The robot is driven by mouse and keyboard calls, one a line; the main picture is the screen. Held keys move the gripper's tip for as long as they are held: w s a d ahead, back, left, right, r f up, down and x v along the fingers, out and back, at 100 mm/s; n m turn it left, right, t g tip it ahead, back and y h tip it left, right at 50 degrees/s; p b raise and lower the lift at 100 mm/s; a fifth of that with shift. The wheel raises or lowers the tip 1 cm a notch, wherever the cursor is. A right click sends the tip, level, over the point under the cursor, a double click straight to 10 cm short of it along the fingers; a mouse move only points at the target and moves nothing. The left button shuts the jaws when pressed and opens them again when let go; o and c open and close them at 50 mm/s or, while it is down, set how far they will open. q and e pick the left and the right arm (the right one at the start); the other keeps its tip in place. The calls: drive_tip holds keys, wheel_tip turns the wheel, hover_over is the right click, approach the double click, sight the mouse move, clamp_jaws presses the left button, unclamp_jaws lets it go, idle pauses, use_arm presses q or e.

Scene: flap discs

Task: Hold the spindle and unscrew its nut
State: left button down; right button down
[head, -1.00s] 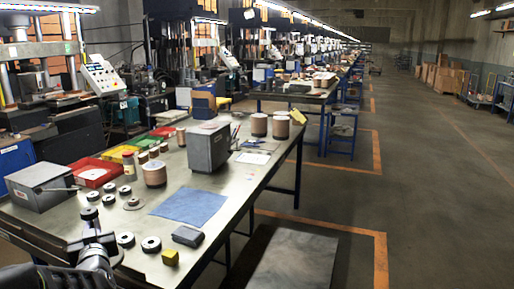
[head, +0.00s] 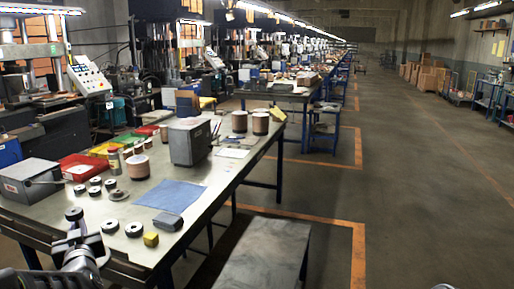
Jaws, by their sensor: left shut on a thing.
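My left gripper (head: 77,238) is at the front left of the metal workbench (head: 205,205). It is shut on the spindle, whose dark round top (head: 74,214) stands up above the fingers. The spindle's lower part is hidden by the gripper, and the nut is too small to tell apart from the dark top.
Several dark rings with pale centres (head: 134,229) lie around the gripper. A flat disc (head: 118,195), a blue cloth (head: 170,194), a grey block (head: 168,221) and a yellow block (head: 151,239) lie nearby. A grey box (head: 28,180) stands at left.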

use_arm(q)
drive_tip(key=d+f+m+t+h, duration=0.1)
drive_tip(key=d+f+m+h, duration=0.1)
drive_tip(key=d+f, duration=0.3)
drive_tip(key=s+d+f+m+t+h, duration=0.1)
drive_tip(key=d+f+h, duration=0.3)
drive_tip(key=d, duration=1)
drive_tip(key=s+d+f+m+t+h, duration=0.1)
drive_tip(key=d+f+m+h, duration=0.2)
drive_tip(key=d+f, duration=0.3)
drive_tip(key=d, duration=0.4)
drive_tip(key=shift+m+h, duration=0.3)
drive_tip(key=shift+h, duration=0.1)
drive_tip(key=s+d+f+m+g+h, duration=0.2)
drive_tip(key=s+d+f+m+h, duration=0.1)
drive_tip(key=d, duration=0.4)
drive_tip(key=s+d+f+m+g+h, duration=0.2)
drive_tip(key=s+d+f+m+h, duration=0.2)
drive_tip(key=s+d+h, duration=0.3)
drive_tip(key=shift+s+d+m+h, duration=0.25)
drive_tip(key=shift+d+m+h, duration=0.25)
drive_tip(key=shift+d+h, duration=0.3)
